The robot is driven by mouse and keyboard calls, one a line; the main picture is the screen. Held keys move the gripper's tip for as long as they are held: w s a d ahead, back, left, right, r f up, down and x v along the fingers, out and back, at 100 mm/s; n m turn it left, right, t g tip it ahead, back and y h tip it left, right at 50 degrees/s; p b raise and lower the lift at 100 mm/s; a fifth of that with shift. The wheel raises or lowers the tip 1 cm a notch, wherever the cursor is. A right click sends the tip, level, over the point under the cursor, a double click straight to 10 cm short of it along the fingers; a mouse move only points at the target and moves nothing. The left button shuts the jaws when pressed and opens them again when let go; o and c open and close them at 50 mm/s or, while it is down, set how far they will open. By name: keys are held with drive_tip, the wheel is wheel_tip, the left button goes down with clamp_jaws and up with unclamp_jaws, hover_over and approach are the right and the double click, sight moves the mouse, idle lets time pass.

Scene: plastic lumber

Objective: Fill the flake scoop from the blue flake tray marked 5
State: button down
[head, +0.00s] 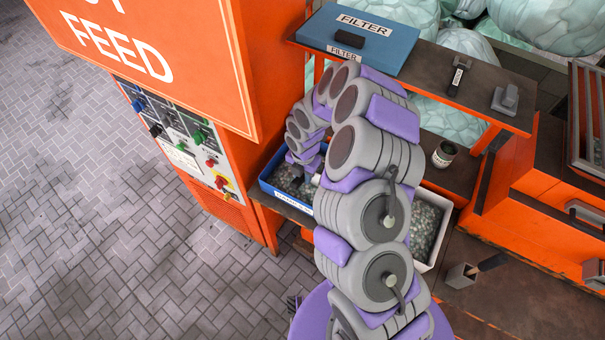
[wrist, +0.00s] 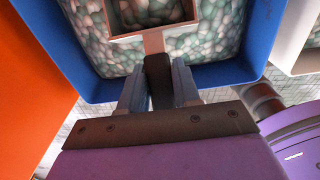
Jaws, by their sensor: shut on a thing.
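The blue flake tray (head: 267,188) stands on the dark shelf beside the orange machine. It holds pale green and grey flakes, and a white label on its front is too small to read. In the wrist view the tray (wrist: 245,65) fills the top of the picture. My gripper (wrist: 160,85) is shut on the dark handle of the flake scoop (wrist: 153,41). The scoop's square, pinkish-brown head is over the flakes inside the tray, and flakes show within its frame. Whether it is sunk into them is unclear.
A white tray of flakes (head: 444,201) stands to the right, partly behind my arm. A blue FILTER box (head: 385,55) sits on the upper shelf. A small can (head: 445,153) stands on the lower shelf. The orange control cabinet (head: 240,206) is close on the left.

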drive_tip(key=b, duration=0.2)
drive_tip(key=shift+w+f+b, duration=0.1)
drive_tip(key=shift+f+b, duration=0.15)
drive_tip(key=shift+b, duration=0.1)
drive_tip(key=b, duration=0.3)
drive_tip(key=shift+a, duration=0.1)
drive_tip(key=shift+b, duration=0.6)
drive_tip(key=shift+b, duration=0.45)
drive_tip(key=shift+r, duration=5.1)
drive_tip(key=shift+s+f+t+b, duration=0.25)
drive_tip(key=shift+s+t+b, duration=0.05)
drive_tip(key=shift+b, duration=0.25)
drive_tip(key=s+a+t+h+b, duration=0.1)
drive_tip(key=t+b, duration=0.1)
drive_tip(key=b, duration=0.1)
drive_tip(key=shift+s+a+h, duration=0.1)
drive_tip(key=shift+s+h, duration=0.25)
drive_tip(key=shift+h, duration=0.05)
drive_tip(key=shift+s+b, duration=0.15)
drive_tip(key=shift+b, duration=0.3)
